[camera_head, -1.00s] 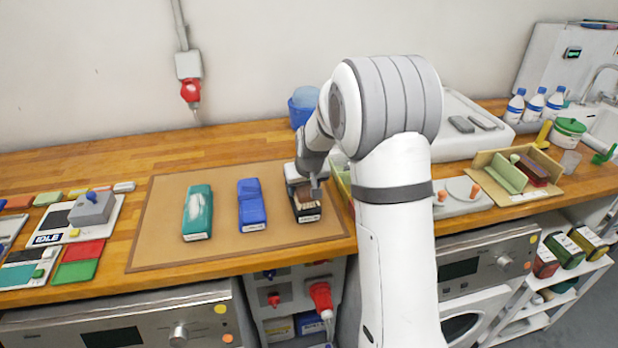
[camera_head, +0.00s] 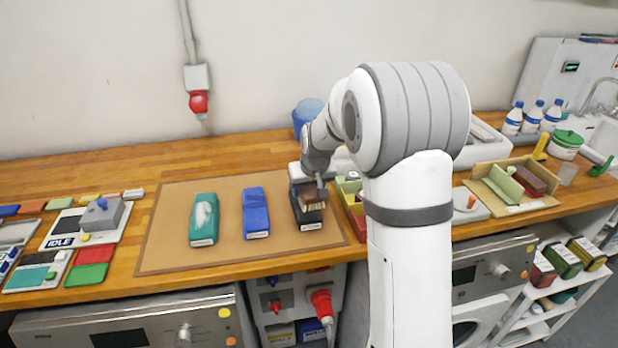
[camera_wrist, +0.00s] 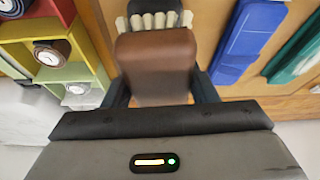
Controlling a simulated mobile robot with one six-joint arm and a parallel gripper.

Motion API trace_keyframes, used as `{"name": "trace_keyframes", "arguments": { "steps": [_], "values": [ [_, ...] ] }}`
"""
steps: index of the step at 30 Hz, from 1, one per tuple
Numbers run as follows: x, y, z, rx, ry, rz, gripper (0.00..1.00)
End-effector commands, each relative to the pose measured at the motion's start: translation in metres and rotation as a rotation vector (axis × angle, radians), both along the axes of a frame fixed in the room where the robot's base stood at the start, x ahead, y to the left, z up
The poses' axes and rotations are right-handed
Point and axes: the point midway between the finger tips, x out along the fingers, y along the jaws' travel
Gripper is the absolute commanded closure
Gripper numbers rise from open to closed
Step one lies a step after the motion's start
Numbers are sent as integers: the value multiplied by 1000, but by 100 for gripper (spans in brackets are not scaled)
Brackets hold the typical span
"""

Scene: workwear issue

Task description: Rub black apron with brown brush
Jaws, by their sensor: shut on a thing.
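The black apron (camera_head: 297,203) is folded into a narrow strip on the brown mat, rightmost of three folded aprons. My gripper (camera_head: 319,184) is over it, shut on the brown brush (camera_head: 313,197). In the wrist view the brown brush (camera_wrist: 156,55) sits between the two fingers (camera_wrist: 158,90). A row of cream tufts shows at its far edge, against the dark end of the black apron (camera_wrist: 153,6). The brush appears to be down on the apron, but contact underneath is hidden. The brush covers much of the apron's near half.
The blue apron (camera_head: 255,213) and teal apron (camera_head: 203,220) lie to the left on the mat (camera_head: 165,245). A coloured compartment rack (camera_head: 352,205) stands close on the right. A blue container (camera_head: 308,112) is behind. Mat space left of the teal apron is clear.

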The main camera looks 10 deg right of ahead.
Motion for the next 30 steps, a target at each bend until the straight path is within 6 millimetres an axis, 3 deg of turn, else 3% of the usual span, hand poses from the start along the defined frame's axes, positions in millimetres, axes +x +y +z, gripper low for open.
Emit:
{"name": "trace_keyframes", "arguments": {
  "steps": [7, 30],
  "values": [
    [0, 0, 21, 0, 0, 0, 69],
    [0, 0, 22, 0, 0, 0, 69]
  ]
}}
